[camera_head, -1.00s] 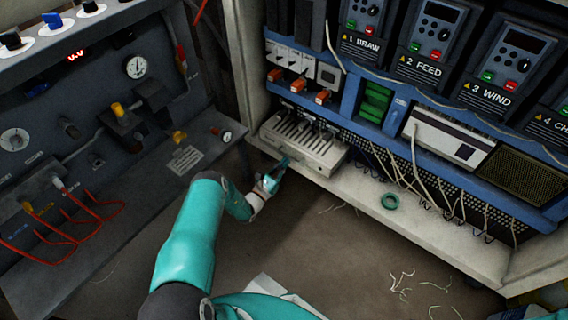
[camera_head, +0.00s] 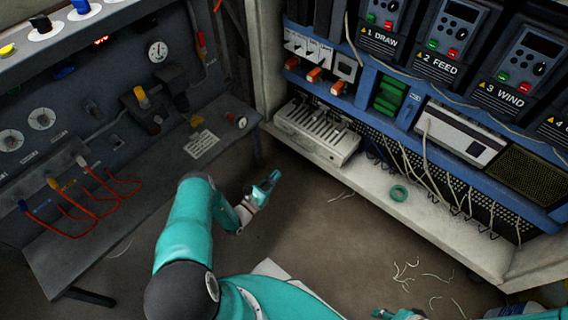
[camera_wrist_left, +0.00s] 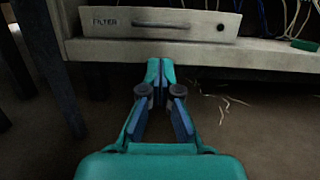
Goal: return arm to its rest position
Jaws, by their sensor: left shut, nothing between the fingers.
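My left arm (camera_head: 187,225) is teal and comes in from the lower left in the head view. Its left gripper (camera_head: 272,178) is over the floor, in front of the cabinet shelf and apart from it. In the left wrist view the left gripper (camera_wrist_left: 160,75) has its fingertips together with nothing between them. They point at the shelf below a grey box marked FILTER (camera_wrist_left: 160,23). Part of my right gripper (camera_head: 386,314) shows at the bottom edge of the head view; its jaws cannot be made out.
A grey bench (camera_head: 70,245) with gauges and red cables stands at left. Wire scraps (camera_head: 405,270) lie on the floor. Open floor (camera_head: 310,225) lies between bench and cabinet.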

